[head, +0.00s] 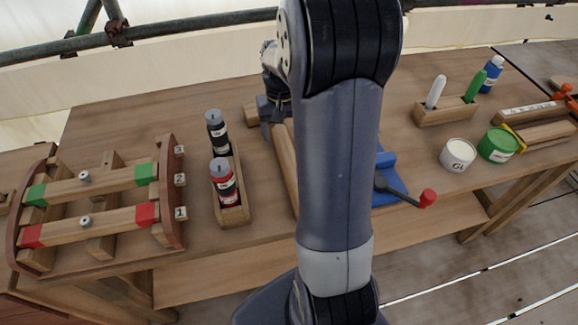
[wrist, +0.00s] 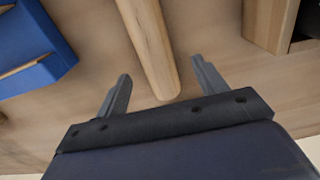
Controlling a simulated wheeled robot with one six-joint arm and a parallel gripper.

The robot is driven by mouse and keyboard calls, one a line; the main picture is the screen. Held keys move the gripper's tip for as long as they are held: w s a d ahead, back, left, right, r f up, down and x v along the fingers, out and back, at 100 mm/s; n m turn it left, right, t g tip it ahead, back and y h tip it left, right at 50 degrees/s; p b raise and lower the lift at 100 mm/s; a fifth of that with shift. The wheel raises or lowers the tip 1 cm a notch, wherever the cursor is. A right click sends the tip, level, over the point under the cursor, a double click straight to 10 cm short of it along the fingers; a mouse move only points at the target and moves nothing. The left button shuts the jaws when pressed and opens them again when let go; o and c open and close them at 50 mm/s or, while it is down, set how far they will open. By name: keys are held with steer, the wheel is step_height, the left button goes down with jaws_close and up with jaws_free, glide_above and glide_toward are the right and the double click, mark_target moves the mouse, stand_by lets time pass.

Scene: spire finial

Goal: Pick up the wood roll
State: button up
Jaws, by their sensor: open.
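The wood roll (wrist: 150,45) is a plain light wooden cylinder lying on the bench. In the wrist view its near rounded end lies between the two fingers of my gripper (wrist: 161,69), with space on both sides. In the head view the roll (head: 284,160) runs towards the front, partly hidden by my arm. My gripper (head: 269,110) is over its far end, left of my arm. The gripper is open and holds nothing; I cannot tell its exact height over the roll.
A blue vise-like tool (head: 388,180) with a red-knobbed handle sits right of my arm. A wooden tray (head: 234,214) with two bottles stands left of the roll. A rack (head: 172,213) with banded bars is farther left. White and green tubs (head: 458,155) stand right.

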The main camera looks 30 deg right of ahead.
mark_target(284, 138)
steer(key=f, duration=0.5)
steer(key=shift+w+d, duration=0.1)
steer(key=shift+d, duration=0.15)
steer(key=shift+c, duration=0.4)
steer(key=c, duration=1.1)
steer(key=shift+r, duration=0.1)
steer(key=shift+c, duration=0.2)
